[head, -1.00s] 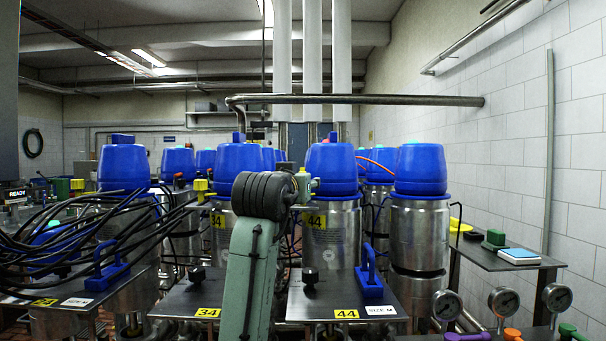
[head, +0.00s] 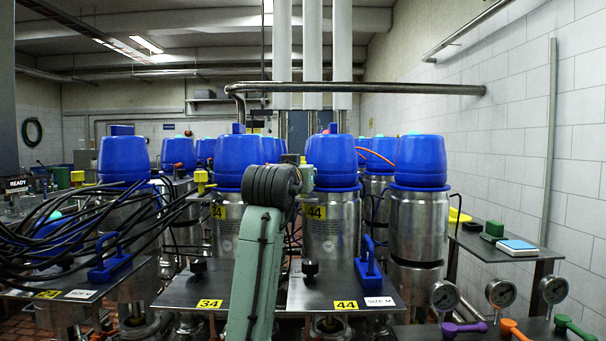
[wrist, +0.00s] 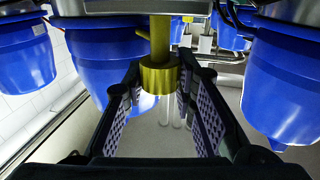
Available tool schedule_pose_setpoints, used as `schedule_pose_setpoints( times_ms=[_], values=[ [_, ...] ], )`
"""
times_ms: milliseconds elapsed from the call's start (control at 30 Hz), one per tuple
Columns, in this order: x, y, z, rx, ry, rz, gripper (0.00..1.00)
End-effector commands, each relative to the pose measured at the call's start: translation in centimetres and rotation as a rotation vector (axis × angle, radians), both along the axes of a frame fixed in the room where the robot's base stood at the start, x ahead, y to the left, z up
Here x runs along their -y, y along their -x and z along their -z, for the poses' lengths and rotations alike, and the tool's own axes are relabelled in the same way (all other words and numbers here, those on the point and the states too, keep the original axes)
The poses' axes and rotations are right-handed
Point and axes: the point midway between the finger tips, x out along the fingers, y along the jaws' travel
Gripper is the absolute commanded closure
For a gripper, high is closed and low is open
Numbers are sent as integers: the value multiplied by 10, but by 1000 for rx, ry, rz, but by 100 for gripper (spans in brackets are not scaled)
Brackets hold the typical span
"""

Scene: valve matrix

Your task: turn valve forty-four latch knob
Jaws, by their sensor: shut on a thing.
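Valve forty-four (head: 331,222) is a steel cylinder with a blue cap (head: 331,162) and a yellow 44 label (head: 315,212). My arm crosses the head view just left of it, and my gripper's fingers are hidden there. In the wrist view my gripper (wrist: 162,86) has its two dark, lattice-padded fingers on either side of a yellow latch knob (wrist: 159,75) on a yellow stem. The gripper is shut on this knob near the fingertips. Blue valve caps (wrist: 100,65) show beyond the fingers.
Valve thirty-four (head: 229,240) stands left, with its own yellow knob (head: 201,178). Black cables (head: 60,235) crowd the far left. A steel plate (head: 330,285) below carries a black knob (head: 310,268) and a blue handle (head: 368,264). Gauges (head: 501,292) stand at the lower right.

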Motion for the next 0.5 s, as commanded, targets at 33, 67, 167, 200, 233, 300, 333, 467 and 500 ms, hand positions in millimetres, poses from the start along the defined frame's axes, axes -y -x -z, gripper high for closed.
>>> schedule_pose_setpoints(
  times_ms=[33,67,167,200,233,300,333,467,500],
  values=[
    [0,0,0,0,0,0,84],
    [0,0,0,0,0,0,86],
    [0,0,0,0,0,0,93],
    [0,0,0,0,0,0,95],
    [0,0,0,0,0,0,97],
    [0,0,0,0,0,0,100],
    [0,0,0,0,0,0,100],
    [0,0,0,0,0,-5,100],
    [0,0,0,0,0,-10,100]
  ],
)
